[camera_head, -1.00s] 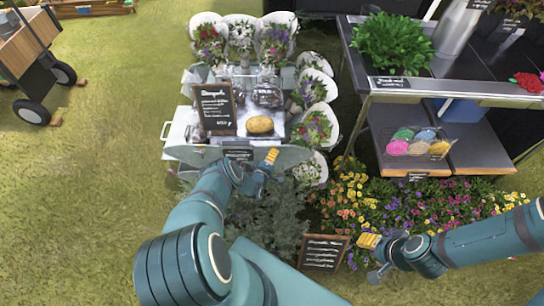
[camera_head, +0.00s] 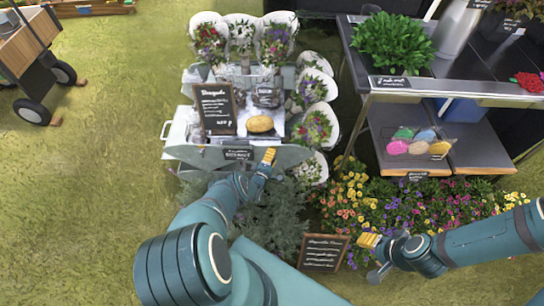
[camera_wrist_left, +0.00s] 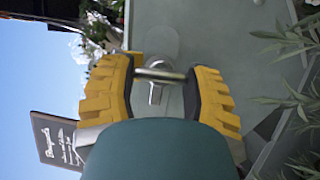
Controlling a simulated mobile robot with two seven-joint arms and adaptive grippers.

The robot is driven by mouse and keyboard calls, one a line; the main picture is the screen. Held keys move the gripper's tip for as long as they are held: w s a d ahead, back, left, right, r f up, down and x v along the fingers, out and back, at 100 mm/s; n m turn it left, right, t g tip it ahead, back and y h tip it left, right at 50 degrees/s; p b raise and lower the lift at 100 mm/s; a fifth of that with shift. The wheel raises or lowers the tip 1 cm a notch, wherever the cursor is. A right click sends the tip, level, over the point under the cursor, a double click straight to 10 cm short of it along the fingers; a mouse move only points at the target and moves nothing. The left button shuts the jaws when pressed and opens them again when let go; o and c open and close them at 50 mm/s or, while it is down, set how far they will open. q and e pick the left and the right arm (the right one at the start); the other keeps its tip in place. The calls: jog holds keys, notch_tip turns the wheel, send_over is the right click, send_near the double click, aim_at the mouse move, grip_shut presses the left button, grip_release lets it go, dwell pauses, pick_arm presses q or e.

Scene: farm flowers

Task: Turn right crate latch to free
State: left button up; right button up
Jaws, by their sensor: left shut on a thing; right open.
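The crate is a grey metal box (camera_head: 210,157) on the flower stand, with its front wall facing me. Its right latch shows in the left wrist view as a small metal bar (camera_wrist_left: 160,75) on a round grey plate. My left gripper (camera_head: 269,156) is at the right end of the crate's front wall, and its yellow fingers are shut on the latch bar. In the head view the fingers hide the latch. My right gripper (camera_head: 369,240) is open and empty, above the flowers at lower right, well away from the crate.
A chalkboard sign (camera_head: 215,108) and a loaf (camera_head: 260,124) are on the crate. White flower buckets (camera_head: 314,126) stand close on its right. A shelf table (camera_head: 460,88) stands at right. A lower sign (camera_head: 323,253) stands among plants.

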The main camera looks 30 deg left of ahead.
pick_arm(q)
jog(key=o, duration=1.2)
jog(key=shift+s, duration=0.1)
jog(key=s+d, duration=0.2)
jog(key=s, duration=0.9)
jog(key=shift+s, duration=0.35)
